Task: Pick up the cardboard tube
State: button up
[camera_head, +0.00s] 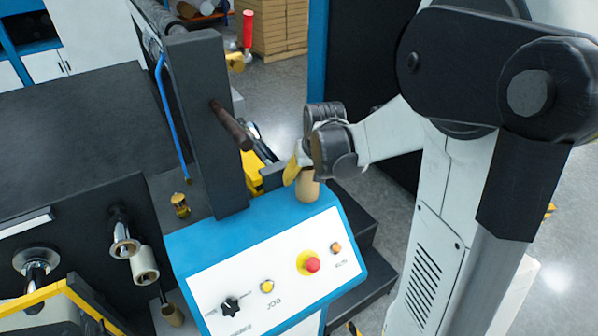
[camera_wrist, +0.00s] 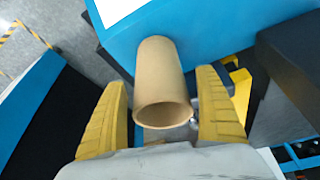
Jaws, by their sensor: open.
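The cardboard tube (camera_head: 308,188) is a short tan cylinder standing on the blue top of the control console, behind the white button panel. In the wrist view the hollow tube (camera_wrist: 161,72) shows its open end toward me. My gripper (camera_wrist: 163,112) has yellow fingers, one on each side of the tube's near end. There are gaps between the fingers and the tube, so it is open and not holding it. In the head view my gripper (camera_head: 297,172) is at the tube's upper end, and partly hides it.
The blue console (camera_head: 212,236) carries a white panel with a red button (camera_head: 312,264) and a black knob (camera_head: 229,305). A dark upright column (camera_head: 207,120) with a brown bar (camera_head: 232,126) stands left of the tube. Black steps (camera_head: 362,270) lie to the right.

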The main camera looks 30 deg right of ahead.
jog(key=shift+w+f, duration=0.15)
jog(key=shift+f, duration=0.1)
jog(key=shift+s, duration=0.2)
jog(key=c, duration=0.3)
jog(key=shift+w, duration=0.1)
jog(key=c, duration=1)
jog(key=shift+o, duration=0.2)
jog(key=shift+r, duration=0.1)
jog(key=shift+r, duration=0.45)
jog(key=s+d+r+b, duration=0.1)
jog(key=s+d+r, duration=0.5)
jog(key=d+r, duration=0.3)
jog(key=shift+d+r+b, duration=0.4)
jog(key=shift+r, duration=0.1)
